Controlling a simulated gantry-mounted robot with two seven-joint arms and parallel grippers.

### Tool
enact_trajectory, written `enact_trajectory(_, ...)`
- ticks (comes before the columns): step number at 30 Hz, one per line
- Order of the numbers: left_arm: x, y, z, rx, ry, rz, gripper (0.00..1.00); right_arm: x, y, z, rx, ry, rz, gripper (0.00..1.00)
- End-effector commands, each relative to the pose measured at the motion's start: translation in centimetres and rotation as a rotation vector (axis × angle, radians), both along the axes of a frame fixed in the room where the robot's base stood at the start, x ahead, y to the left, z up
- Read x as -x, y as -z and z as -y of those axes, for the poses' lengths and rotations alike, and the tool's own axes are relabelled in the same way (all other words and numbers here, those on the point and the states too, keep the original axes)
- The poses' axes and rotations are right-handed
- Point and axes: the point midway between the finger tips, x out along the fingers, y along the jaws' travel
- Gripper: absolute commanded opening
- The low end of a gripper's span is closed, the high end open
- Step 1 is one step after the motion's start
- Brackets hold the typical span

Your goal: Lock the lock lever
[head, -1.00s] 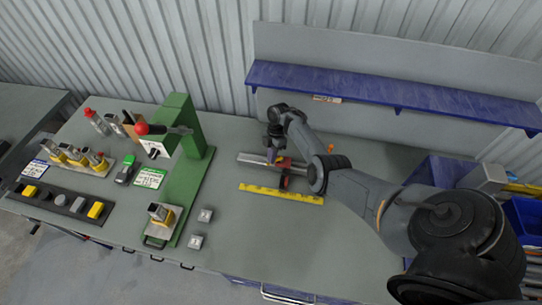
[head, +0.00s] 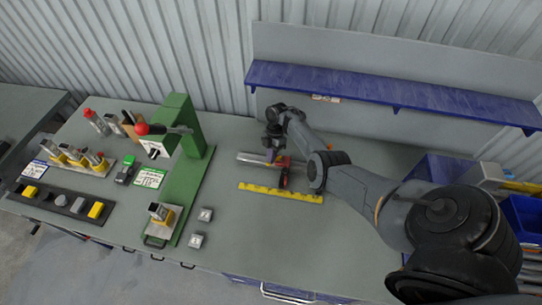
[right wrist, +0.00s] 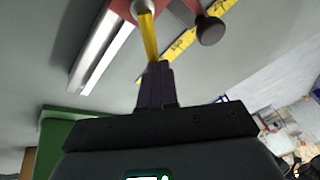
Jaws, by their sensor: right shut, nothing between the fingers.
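A red carriage (head: 283,163) sits on a silver rail (head: 250,158) on the grey table. In the right wrist view the red carriage (right wrist: 178,10) carries a yellow lever (right wrist: 150,38) and a black knob (right wrist: 211,30); the silver rail (right wrist: 100,48) is to their left. I take the yellow lever to be the lock lever. My right gripper (head: 272,155) is over the rail beside the carriage. Its fingers (right wrist: 157,66) are shut and empty, their tips at the lever's near end; I cannot tell whether they touch. My left gripper is not in view.
A yellow ruler (head: 281,193) lies in front of the carriage. A green press stand (head: 178,190) with a red-knobbed lever (head: 142,129) stands to the left. Two small grey blocks (head: 205,214) lie near the stand. A blue shelf (head: 390,95) runs along the back.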

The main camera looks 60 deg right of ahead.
Motion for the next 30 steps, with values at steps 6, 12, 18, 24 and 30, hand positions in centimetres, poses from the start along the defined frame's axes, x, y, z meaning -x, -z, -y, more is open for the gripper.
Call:
enact_trajectory(6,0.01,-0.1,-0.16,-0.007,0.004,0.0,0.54,0.25,0.07,0.04,0.0,-0.015,-0.002,0.0)
enact_trajectory(12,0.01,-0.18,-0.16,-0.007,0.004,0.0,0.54,0.39,0.07,0.09,0.0,-0.025,-0.001,0.0)
enact_trajectory(18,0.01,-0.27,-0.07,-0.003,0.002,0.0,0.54,0.53,0.08,0.13,-0.001,-0.036,-0.002,0.0)
enact_trajectory(24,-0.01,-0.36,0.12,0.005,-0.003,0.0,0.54,0.65,0.09,0.16,-0.001,-0.046,-0.002,0.0)
enact_trajectory(30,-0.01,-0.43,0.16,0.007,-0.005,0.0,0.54,0.76,0.09,0.2,-0.001,-0.056,-0.002,0.0)
